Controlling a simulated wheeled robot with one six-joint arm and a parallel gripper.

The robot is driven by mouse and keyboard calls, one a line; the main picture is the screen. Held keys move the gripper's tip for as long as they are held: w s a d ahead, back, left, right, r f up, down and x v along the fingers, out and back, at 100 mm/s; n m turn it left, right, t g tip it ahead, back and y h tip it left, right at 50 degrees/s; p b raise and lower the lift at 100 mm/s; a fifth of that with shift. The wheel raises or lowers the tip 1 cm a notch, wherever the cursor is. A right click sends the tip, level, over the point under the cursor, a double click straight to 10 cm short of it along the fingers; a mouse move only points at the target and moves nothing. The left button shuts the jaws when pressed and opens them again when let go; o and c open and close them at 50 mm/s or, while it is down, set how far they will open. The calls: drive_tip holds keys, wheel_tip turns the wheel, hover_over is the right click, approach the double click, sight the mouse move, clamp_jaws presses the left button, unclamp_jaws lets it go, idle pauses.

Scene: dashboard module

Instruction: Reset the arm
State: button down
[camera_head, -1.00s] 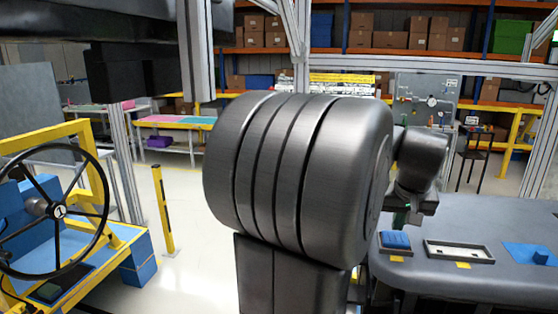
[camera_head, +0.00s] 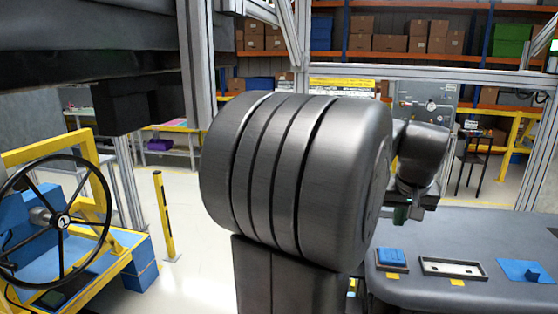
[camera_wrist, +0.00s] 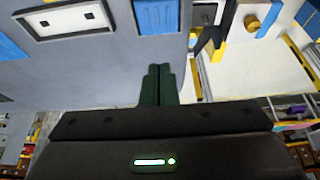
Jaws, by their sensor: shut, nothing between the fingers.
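My gripper shows in the wrist view (camera_wrist: 157,84) with its two dark green fingers together and nothing between them. The grey table surface (camera_wrist: 110,75) lies beyond the fingertips in that view. In the head view my large grey arm links fill the middle, and the gripper itself is mostly hidden behind them. The arm's far end sits above the left end of the grey table (camera_head: 470,225).
A black steering wheel (camera_head: 62,217) on a yellow frame stands at left. A yellow post (camera_head: 163,215) stands on open floor.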

sight(391, 252)
drive_tip(key=shift+f+b, duration=3.35)
drive_tip(key=shift+f, duration=0.65)
drive_tip(key=shift+s+a+r, duration=0.1)
